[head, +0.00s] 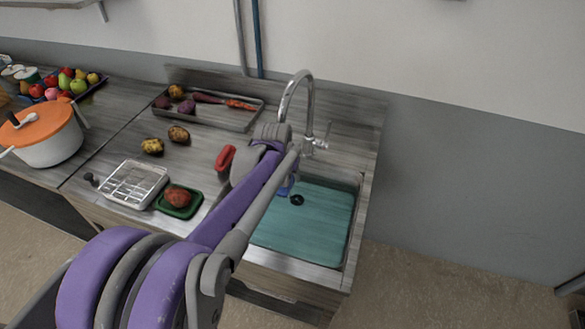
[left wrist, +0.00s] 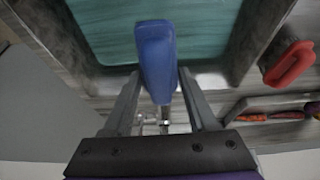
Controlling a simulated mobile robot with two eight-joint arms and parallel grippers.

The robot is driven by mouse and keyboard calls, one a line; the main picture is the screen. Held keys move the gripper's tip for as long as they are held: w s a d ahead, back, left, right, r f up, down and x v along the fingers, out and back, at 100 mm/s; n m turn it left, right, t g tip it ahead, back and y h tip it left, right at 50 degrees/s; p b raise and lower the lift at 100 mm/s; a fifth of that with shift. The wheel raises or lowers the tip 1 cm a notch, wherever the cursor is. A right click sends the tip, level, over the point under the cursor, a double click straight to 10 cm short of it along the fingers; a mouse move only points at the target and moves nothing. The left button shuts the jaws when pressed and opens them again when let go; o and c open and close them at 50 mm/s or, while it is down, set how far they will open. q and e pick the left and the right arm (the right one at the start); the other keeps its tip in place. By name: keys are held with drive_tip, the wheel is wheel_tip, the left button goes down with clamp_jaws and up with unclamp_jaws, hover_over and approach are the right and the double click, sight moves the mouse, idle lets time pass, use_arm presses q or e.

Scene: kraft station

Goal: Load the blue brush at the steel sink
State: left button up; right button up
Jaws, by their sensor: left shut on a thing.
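The blue brush (left wrist: 155,55) is between the two fingers of my left gripper (left wrist: 158,76), which is shut on it. In the head view a small part of the blue brush (head: 287,188) shows beside my left forearm, above the sink's far left part. The steel sink (head: 335,277) has a teal basin floor (head: 310,222) with a dark drain. The teal floor also shows behind the brush in the left wrist view (left wrist: 220,30). My forearm hides the sink's left edge and most of the left gripper in the head view. My right gripper is not in view.
A tall faucet (head: 306,95) stands behind the sink. A red object (head: 225,157) lies left of it. A steel tray of vegetables (head: 235,122), loose potatoes (head: 152,146), a wire rack (head: 133,185) and a green tray (head: 192,210) with a reddish potato are farther left.

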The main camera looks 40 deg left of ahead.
sight(288, 185)
use_arm(q)
drive_tip(key=shift+w+d+f, duration=0.1)
drive_tip(key=shift+w+f, duration=0.05)
drive_tip(key=shift+f, duration=0.5)
wheel_tip(288, 185, down, 3)
drive_tip(key=shift+f+b, duration=0.1)
drive_tip(key=shift+b, duration=0.95)
wheel_tip(288, 185, down, 8)
drive_tip(key=b, duration=0.5)
drive_tip(key=shift+f, duration=0.15)
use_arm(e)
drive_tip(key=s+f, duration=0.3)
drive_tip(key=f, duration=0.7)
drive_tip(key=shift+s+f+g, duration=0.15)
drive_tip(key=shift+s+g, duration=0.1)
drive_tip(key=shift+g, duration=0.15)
use_arm(q)
drive_tip(key=shift+r+p, duration=3.1)
drive_tip(key=shift+r, duration=2.5)
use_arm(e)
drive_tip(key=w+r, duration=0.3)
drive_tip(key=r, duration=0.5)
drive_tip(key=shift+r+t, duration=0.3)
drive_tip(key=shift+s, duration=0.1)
